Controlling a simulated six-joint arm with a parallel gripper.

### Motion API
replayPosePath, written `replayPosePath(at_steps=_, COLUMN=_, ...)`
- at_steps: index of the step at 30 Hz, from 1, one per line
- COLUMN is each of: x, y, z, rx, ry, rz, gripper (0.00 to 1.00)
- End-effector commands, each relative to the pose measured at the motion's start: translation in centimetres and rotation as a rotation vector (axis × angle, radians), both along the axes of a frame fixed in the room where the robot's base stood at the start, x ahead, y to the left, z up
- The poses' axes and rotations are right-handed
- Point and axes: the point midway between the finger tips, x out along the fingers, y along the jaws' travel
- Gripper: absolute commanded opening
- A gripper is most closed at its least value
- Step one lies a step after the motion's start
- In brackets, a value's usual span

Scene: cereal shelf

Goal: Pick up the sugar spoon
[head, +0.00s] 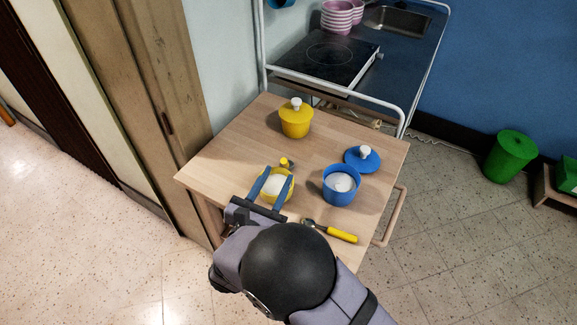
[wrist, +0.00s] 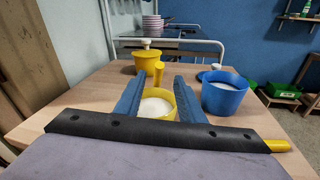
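A small yellow bowl (head: 276,197) of white sugar-like grains stands on the wooden table, also in the wrist view (wrist: 171,98). A yellow spoon handle (wrist: 159,72) sticks up at its far side, also in the head view (head: 285,162); its lower end is hidden. My gripper (head: 277,174) is open, its two blue fingers above the bowl, one on each side. In the wrist view, the handle shows between and beyond the fingertips (wrist: 159,80). Nothing is held. A second spoon with a yellow handle (head: 342,235) lies flat near the table's front right.
A blue pot (head: 341,192) with white contents stands right of the bowl, its blue lid (head: 368,161) behind it. A lidded yellow pot (head: 296,122) stands farther back. The table (head: 225,155) is clear at the left. A white rail (head: 345,92) runs behind it.

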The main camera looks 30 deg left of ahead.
Motion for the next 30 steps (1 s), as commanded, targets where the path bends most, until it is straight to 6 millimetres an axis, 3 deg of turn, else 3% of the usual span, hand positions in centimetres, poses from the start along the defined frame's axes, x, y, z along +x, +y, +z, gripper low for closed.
replayPosePath(at_steps=13, x=0.6, y=0.6, z=-1.1, rx=-0.032, ry=-0.093, rz=0.026, gripper=0.36)
replayPosePath(at_steps=30, x=3.8, y=1.1, z=-1.5, rx=-0.033, ry=-0.09, rz=0.023, gripper=0.36)
